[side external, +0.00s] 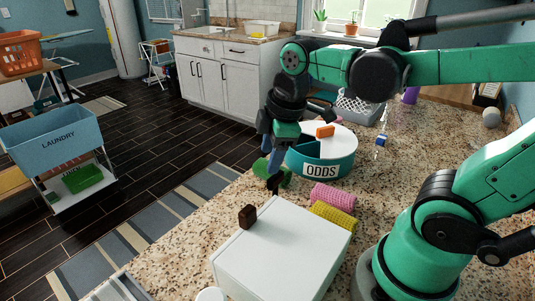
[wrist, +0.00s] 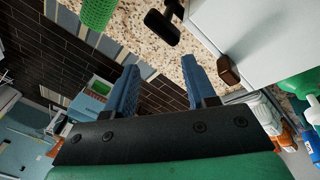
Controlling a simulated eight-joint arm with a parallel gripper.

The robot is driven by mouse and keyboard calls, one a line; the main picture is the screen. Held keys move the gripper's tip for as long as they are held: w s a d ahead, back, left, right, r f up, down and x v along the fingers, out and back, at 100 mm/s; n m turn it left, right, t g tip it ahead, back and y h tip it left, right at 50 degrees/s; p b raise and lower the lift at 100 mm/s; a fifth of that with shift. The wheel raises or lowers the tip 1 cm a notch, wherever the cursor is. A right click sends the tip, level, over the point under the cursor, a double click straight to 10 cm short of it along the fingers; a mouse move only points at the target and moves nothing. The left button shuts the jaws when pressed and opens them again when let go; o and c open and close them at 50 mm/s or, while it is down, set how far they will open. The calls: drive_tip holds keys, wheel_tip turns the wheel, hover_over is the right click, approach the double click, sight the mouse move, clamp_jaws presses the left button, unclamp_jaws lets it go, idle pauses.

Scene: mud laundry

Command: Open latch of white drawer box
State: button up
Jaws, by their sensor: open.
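The white drawer box (side external: 285,252) stands on the speckled counter at the front, with a small dark brown latch block (side external: 247,216) at its left edge. In the wrist view the white box (wrist: 255,30) is at the upper right, and the brown latch (wrist: 228,70) shows on its near edge. My gripper (side external: 270,166) hangs above the counter, behind the latch in the side view. In the wrist view its blue fingers (wrist: 160,75) are apart with nothing between them. The latch lies to the right of the right finger, apart from it.
A teal round bin marked ODDS (side external: 320,170) stands behind the box. Pink (side external: 333,197) and yellow (side external: 333,216) rolls lie beside the box. A green roll (wrist: 97,12) and a black object (wrist: 163,27) lie near my fingers. The counter's left edge drops to the floor.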

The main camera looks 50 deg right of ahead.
drive_tip(key=n+g, duration=0.1)
drive_tip(key=n, duration=0.1)
drive_tip(key=d+n+g, duration=0.1)
drive_tip(key=n, duration=0.2)
drive_tip(key=shift+r, duration=0.2)
drive_tip(key=n+g, duration=0.1)
drive_tip(key=n, duration=0.2)
drive_tip(key=shift+d, duration=0.15)
drive_tip(key=shift+f, duration=2.75)
clamp_jaws()
